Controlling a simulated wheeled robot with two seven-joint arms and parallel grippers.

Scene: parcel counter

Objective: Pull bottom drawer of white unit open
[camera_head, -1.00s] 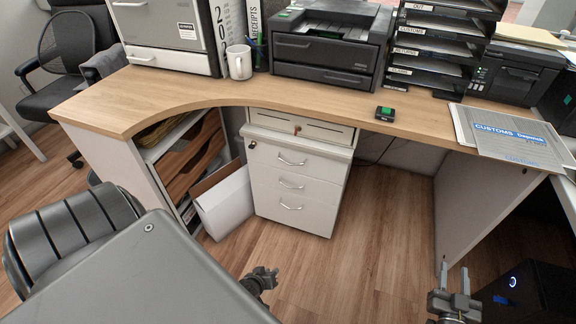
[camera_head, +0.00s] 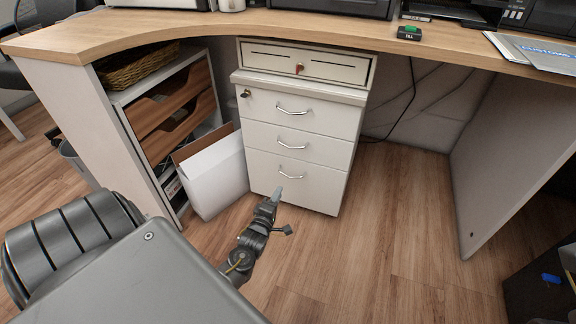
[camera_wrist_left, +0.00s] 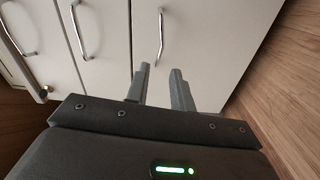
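The white unit (camera_head: 301,125) stands on the floor under the counter, with three shut drawers. The bottom drawer (camera_head: 270,178) has a curved metal handle (camera_head: 291,175); it also shows in the left wrist view (camera_wrist_left: 160,38), just beyond my fingertips. My left gripper (camera_head: 276,194) is low in front of the bottom drawer, just below and left of its handle. In the left wrist view its two fingers (camera_wrist_left: 160,72) are apart with nothing between them, pointing at the handle without enclosing it. My right gripper is not in view.
A white box (camera_head: 215,178) leans left of the unit, near my left gripper. A shelf with brown trays (camera_head: 175,115) is beyond it. The wooden counter (camera_head: 230,27) overhangs the unit. The floor (camera_head: 385,220) to the right of the unit is clear.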

